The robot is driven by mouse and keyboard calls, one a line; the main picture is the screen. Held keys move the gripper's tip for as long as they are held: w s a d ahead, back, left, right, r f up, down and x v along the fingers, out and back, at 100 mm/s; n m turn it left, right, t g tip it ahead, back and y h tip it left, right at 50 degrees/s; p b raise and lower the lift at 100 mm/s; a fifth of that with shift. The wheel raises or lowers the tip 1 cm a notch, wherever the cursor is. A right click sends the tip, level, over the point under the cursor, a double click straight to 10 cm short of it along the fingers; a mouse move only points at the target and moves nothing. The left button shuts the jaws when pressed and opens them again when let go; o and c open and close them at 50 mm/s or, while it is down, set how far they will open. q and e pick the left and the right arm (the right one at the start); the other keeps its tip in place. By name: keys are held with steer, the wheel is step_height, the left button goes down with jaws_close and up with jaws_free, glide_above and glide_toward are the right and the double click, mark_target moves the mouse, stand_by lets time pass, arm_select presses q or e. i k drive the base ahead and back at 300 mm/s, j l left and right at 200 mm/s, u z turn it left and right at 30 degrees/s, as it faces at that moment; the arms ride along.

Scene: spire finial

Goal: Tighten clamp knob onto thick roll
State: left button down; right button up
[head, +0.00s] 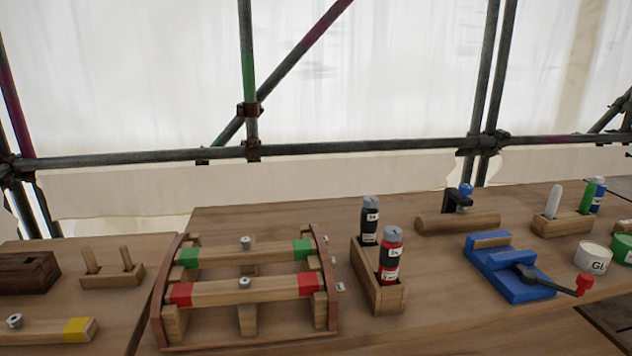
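A thick wooden roll (445,223) lies on its side near the back of the bench, right of centre. A small black clamp (451,200) stands at the roll, rising above it. A blue knob (465,191) sits at the top of the clamp. I cannot tell how close the clamp's screw is to the roll. Neither of my grippers is in view.
A blue vise (510,283) with a red-tipped handle stands in front of the roll. A wooden holder (371,285) with two bottles stands left of it. A frame with green and red-ended bars (245,290) is further left. Several jars and pens stand right.

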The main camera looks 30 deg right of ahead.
mark_target(465, 191)
steer(key=z, duration=1.8)
